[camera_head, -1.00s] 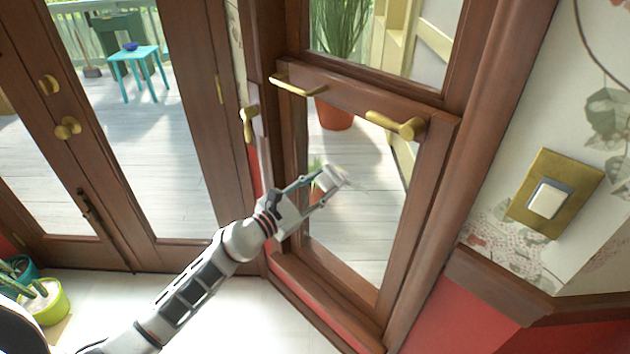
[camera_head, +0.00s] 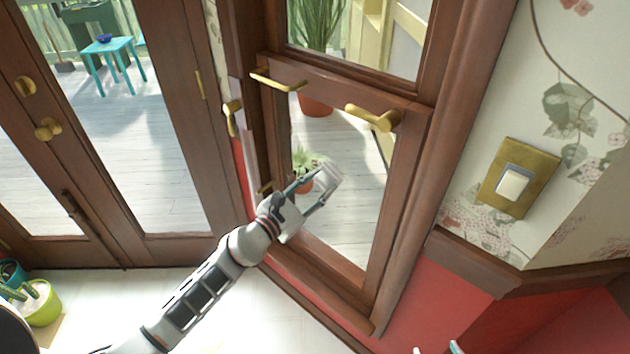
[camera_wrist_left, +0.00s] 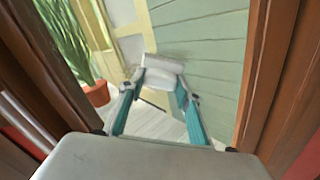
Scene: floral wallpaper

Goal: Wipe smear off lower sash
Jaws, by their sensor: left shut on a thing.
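The lower sash (camera_head: 410,180) is a brown wooden frame with a glass pane and two brass handles (camera_head: 372,118) on its top rail. My left gripper (camera_head: 318,190) is in front of the pane's middle, its teal fingers shut on a small white pad (camera_head: 326,174). The pad also shows between the fingertips in the left wrist view (camera_wrist_left: 162,70). It is at or very near the glass; I cannot tell if it touches. A faint pale patch around the pad may be the smear, largely hidden. Two pale tips at the bottom edge look like my right gripper (camera_head: 437,349).
Brown double doors (camera_head: 180,120) stand at the left, with a green pot (camera_head: 45,305) below. A brass switch plate (camera_head: 518,178) is on the wallpaper at the right, above a wooden rail (camera_head: 480,265). Potted plants and a turquoise table (camera_head: 110,48) are outside.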

